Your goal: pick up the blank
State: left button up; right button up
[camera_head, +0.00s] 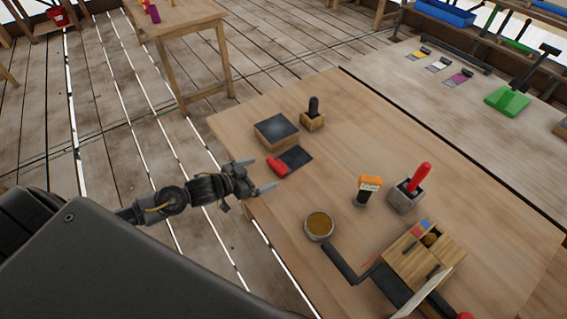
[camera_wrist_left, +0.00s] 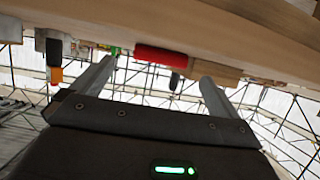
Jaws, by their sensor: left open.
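A short red cylinder (camera_head: 278,166), which I take to be the blank, lies near the left edge of the wooden table, at the side of a dark flat mat (camera_head: 296,158). My left gripper (camera_head: 258,174) is open and empty at that table edge, its two fingers pointing toward the red cylinder. In the left wrist view the red cylinder (camera_wrist_left: 162,57) shows between and beyond the open fingertips of the left gripper (camera_wrist_left: 157,74), apart from them. My right gripper is not in view.
On the table (camera_head: 455,165) stand a block with a dark top (camera_head: 276,128), a small wooden holder (camera_head: 312,121), a round cup (camera_head: 319,226), an orange-topped item (camera_head: 368,189), a grey holder with a red handle (camera_head: 407,192) and a wooden box (camera_head: 420,258). The table's far middle is clear.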

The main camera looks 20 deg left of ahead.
aim_at(273, 167)
pick_arm(q)
jog(key=shift+w+d, duration=0.1)
jog(key=shift+w, duration=0.2)
jog(key=p+x, duration=0.1)
jog(key=x, duration=0.2)
jog(key=shift+w+d+f+p, duration=0.1)
jog(key=shift+w+d+p, duration=0.05)
jog(key=shift+w+p, duration=0.2)
jog(key=shift+w+d+f, duration=0.15)
jog(key=shift+w+f, duration=0.1)
jog(key=shift+w, duration=0.05)
jog(key=shift+c, duration=1)
jog(key=shift+r, duration=0.1)
jog(key=c, duration=1.1)
